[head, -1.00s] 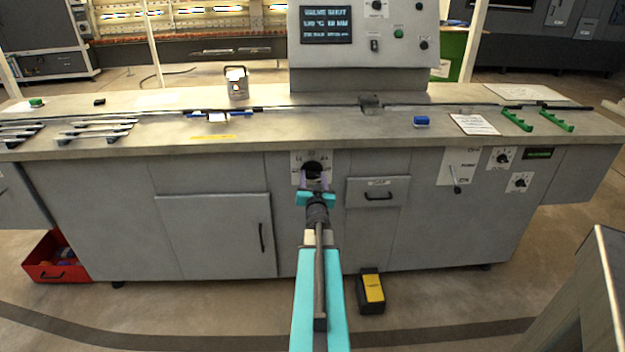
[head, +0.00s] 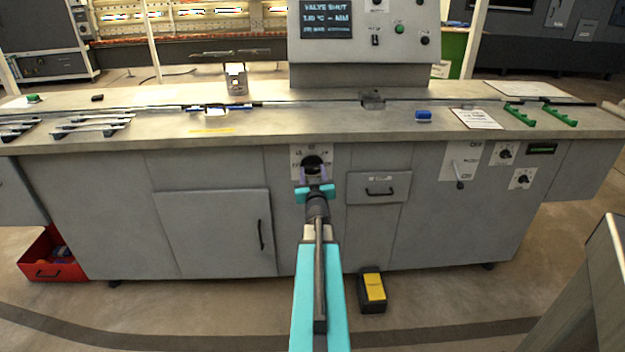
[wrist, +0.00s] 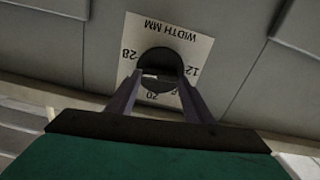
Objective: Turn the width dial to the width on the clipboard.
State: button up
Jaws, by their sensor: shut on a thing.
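The width dial (head: 312,163) is a black round knob on a white plate in the front of the grey cabinet, left of the small drawer. In the wrist view the dial (wrist: 160,62) sits on a plate reading "WIDTH MM", upside down, with 12, 20 and 28 legible. My gripper (head: 314,178) is shut on the dial, its purple fingers on either side of the knob. The dial's pointer setting is not clear. The clipboard with a white sheet (head: 477,119) lies on the countertop at the right; its writing is too small to read.
A display (head: 326,18) on the console reads "VALVE SHUT" and a temperature. A lever (head: 459,172) and two small knobs (head: 505,154) are on the right front. A yellow-topped pedal (head: 372,289) and a red bin (head: 52,258) are on the floor.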

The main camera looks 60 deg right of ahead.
jog(key=n+b, duration=0.3)
jog(key=shift+d+f, duration=0.1)
jog(key=shift+f, duration=0.05)
jog(key=shift+n+b, duration=1)
jog(key=shift+n, duration=0.6)
jog(key=shift+r, duration=0.2)
jog(key=o, duration=1)
jog(key=shift+o, duration=0.2)
jog(key=shift+f, duration=0.1)
